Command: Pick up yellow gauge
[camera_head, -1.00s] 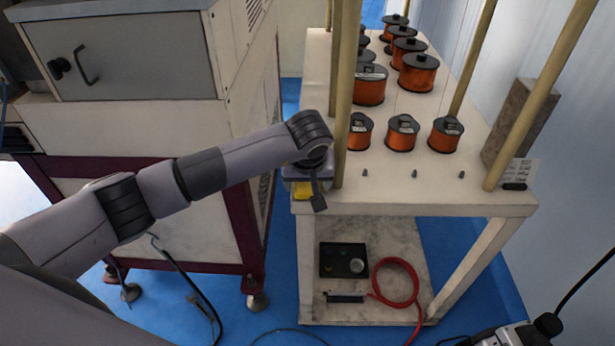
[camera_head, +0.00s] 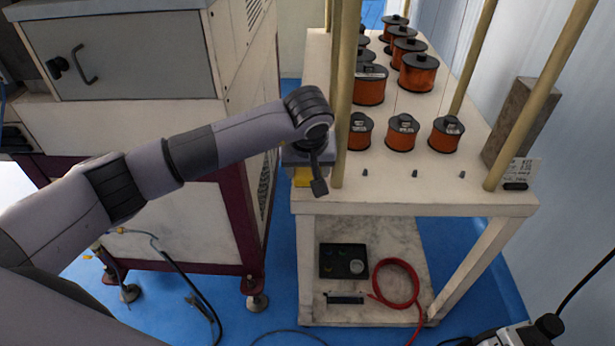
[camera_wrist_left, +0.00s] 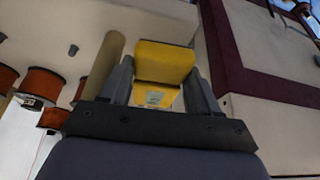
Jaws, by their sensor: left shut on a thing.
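The yellow gauge (camera_wrist_left: 165,62) is between the two fingers of my left gripper (camera_wrist_left: 160,85) in the left wrist view. The fingers are shut on it, one on each side. In the head view the left gripper (camera_head: 304,178) is at the left front corner of the white table, beside a wooden post. Only a small yellow part of the gauge (camera_head: 303,177) shows there, below my wrist. The wrist hides the rest of it.
The white table (camera_head: 400,202) carries several copper wire spools (camera_head: 402,132) and upright wooden posts (camera_head: 345,100). A black box (camera_head: 343,261) and a red hose (camera_head: 397,283) lie on its lower shelf. A machine cabinet (camera_head: 125,60) stands at the left.

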